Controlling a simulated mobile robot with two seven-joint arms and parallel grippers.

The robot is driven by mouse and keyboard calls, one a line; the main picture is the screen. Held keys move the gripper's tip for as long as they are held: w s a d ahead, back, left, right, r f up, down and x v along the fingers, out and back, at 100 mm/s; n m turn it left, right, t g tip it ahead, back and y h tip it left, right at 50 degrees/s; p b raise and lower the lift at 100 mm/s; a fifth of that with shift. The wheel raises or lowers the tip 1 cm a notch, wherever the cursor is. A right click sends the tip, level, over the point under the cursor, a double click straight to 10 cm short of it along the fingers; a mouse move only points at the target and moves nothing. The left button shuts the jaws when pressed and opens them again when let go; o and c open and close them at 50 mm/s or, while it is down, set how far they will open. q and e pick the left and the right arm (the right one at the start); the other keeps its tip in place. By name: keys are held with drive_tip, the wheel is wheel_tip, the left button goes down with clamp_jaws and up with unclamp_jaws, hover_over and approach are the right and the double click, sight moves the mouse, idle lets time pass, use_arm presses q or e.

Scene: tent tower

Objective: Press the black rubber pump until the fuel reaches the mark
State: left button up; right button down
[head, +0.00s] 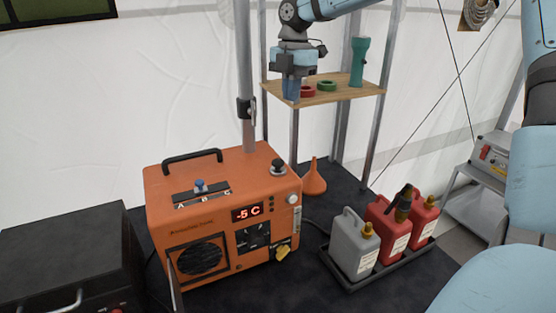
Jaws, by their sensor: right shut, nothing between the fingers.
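The orange heater (222,215) stands on the dark floor mat, its red display reading -5 C. A black rounded knob on a pale base, which looks like the rubber pump (278,167), sits on its top right corner. A dark panel (253,237) is on its front; I cannot make out a fuel level or mark. My right gripper (291,96) is shut and empty, pointing down at the left end of the wooden shelf, well above the pump and apart from it. I cannot tell if it touches the shelf. My left gripper is out of view.
The shelf (335,97) holds a red ring, a green ring and a teal flashlight (359,62). An orange funnel (314,178) stands behind the heater. A tray (384,267) of grey and red canisters is right. A black case (65,255) is left; a metal pole rises behind the heater.

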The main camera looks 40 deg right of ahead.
drive_tip(key=g+y+p, duration=0.1)
drive_tip(key=y+p, duration=0.3)
drive_tip(key=p, duration=0.2)
approach(279, 159)
drive_tip(key=shift+s+a+r, duration=0.1)
drive_tip(key=b+x, duration=0.2)
drive_tip(key=x, duration=0.3)
drive_tip(key=shift+f, duration=0.3)
drive_tip(key=shift+b+x, duration=0.45)
drive_tip(key=shift+x, duration=0.4)
